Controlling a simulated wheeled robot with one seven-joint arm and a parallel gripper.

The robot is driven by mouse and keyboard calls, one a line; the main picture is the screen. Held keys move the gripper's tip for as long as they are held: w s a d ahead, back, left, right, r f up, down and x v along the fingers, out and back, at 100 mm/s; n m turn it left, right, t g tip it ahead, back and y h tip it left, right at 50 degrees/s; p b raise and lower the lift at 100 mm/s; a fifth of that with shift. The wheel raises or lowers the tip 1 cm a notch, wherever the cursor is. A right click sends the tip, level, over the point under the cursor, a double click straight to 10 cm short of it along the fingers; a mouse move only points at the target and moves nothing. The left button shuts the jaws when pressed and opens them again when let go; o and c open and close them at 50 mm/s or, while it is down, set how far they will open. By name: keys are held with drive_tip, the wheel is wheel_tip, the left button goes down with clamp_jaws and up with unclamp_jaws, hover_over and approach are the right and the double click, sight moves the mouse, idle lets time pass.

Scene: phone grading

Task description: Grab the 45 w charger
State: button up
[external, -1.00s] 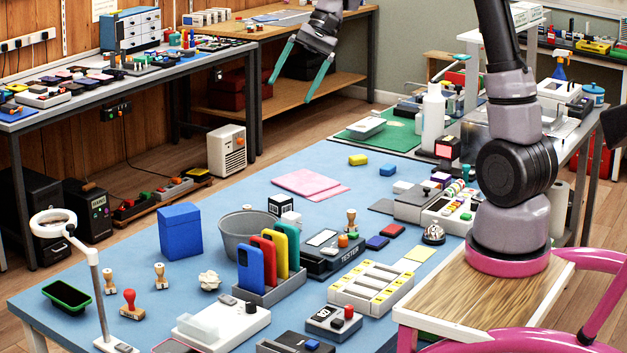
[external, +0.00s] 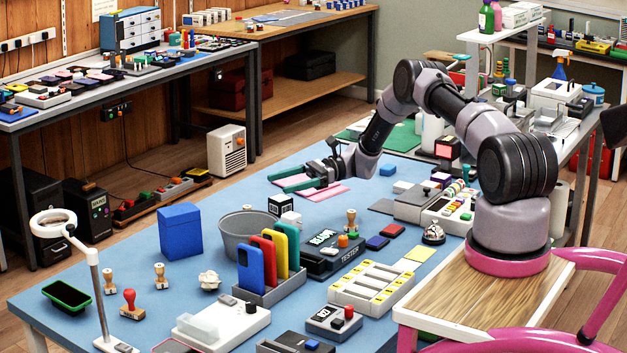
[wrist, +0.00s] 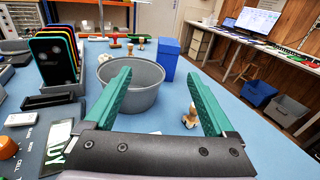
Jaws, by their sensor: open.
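No label reading 45 W is legible. A small black-and-white cube (external: 281,205) and a mostly white cube (external: 291,218) stand together just right of the grey bin (external: 240,228) in the external view; either could be the charger, and I cannot tell which. My gripper (external: 279,184) is open and empty, above the blue table behind these cubes, its teal fingers pointing left. In the wrist view my gripper (wrist: 157,76) has its fingers wide apart, with the grey bin (wrist: 132,102) beyond and between them. No cube is clearly visible there.
A blue box (external: 181,231) stands left of the bin. The phone rack (external: 269,292) and tester (external: 349,255) lie in front. A wooden stamp (external: 351,221) stands near the tester. Pink cloths (external: 327,192) lie under my wrist. Another stamp (wrist: 190,117) shows near the right finger.

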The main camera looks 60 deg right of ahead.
sight(283, 216)
drive_tip(key=shift+m+t, duration=0.5)
drive_tip(key=f, duration=0.3)
drive_tip(key=d+f, duration=0.1)
drive_tip(key=f, duration=0.5)
drive_tip(key=shift+s+d+f, duration=0.15)
drive_tip(key=shift+s, duration=0.05)
drive_tip(key=shift+x, duration=1.15)
drive_tip(key=shift+w+a+f, duration=0.15)
drive_tip(key=shift+w+a, duration=0.05)
drive_tip(key=shift+a, duration=0.1)
drive_tip(key=c, duration=1.3)
